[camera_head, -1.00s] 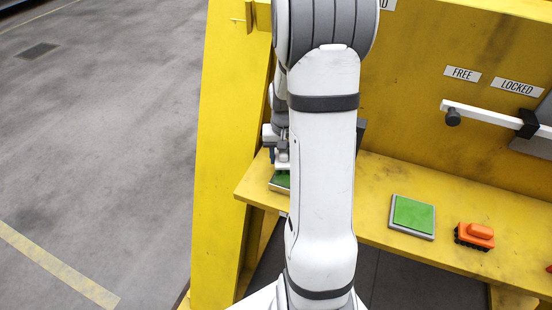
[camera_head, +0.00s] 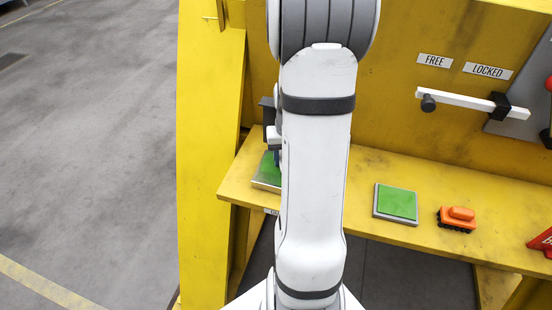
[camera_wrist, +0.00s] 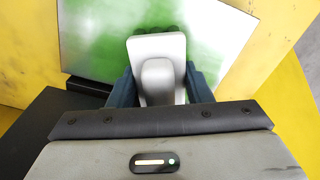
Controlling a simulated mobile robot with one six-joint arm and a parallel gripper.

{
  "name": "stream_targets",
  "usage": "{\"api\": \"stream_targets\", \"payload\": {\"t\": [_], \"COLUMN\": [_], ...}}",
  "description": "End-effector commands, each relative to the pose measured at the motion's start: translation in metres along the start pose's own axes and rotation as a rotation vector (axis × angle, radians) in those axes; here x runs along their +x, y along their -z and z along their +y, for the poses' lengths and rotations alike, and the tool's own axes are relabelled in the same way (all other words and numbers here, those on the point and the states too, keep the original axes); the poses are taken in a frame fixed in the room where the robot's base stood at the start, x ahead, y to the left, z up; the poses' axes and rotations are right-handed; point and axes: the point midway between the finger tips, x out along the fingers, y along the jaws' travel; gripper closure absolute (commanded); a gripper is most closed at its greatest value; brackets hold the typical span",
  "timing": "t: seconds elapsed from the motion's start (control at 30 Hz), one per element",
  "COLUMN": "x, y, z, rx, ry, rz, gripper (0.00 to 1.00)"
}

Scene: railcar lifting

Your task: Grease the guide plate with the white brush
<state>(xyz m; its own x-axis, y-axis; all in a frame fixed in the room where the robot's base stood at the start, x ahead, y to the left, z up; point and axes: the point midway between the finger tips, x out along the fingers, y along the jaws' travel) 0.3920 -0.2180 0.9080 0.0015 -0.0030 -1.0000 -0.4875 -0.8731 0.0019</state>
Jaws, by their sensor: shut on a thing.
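My gripper (camera_wrist: 162,84) is shut on the white brush (camera_wrist: 157,48), with one dark blue finger on each side of its pale handle. The brush's dark bristles show at its far end, over the guide plate (camera_wrist: 85,35); I cannot tell if they touch it. The plate is smeared green, with pale whitish patches between. In the head view the plate (camera_head: 266,172) lies at the left end of the yellow shelf, partly behind my arm. My gripper is mostly hidden there.
The yellow shelf (camera_head: 345,170) also holds a second green-topped plate (camera_head: 396,202), an orange wheeled block (camera_head: 457,218) and a red object (camera_head: 541,242) at the right edge. A white lever (camera_head: 455,97) sits under the FREE and LOCKED labels on the back wall. Open floor lies left.

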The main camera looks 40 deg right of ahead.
Motion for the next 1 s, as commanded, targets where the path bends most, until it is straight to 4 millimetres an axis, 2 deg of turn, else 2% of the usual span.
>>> {"api": "stream_targets", "payload": {"t": [0.13,0.5,0.77,1.0], "x": [-0.002,-0.004,-0.004,-0.003], "y": [0.003,-0.009,-0.012,-0.020], "z": [0.006,0.035,0.043,0.062], "rx": [0.003,0.005,0.004,0.004], "ry": [-0.004,-0.004,-0.004,-0.005], "rz": [0.016,0.016,0.016,0.016], "gripper": [0.83,0.83,0.83,0.83]}}
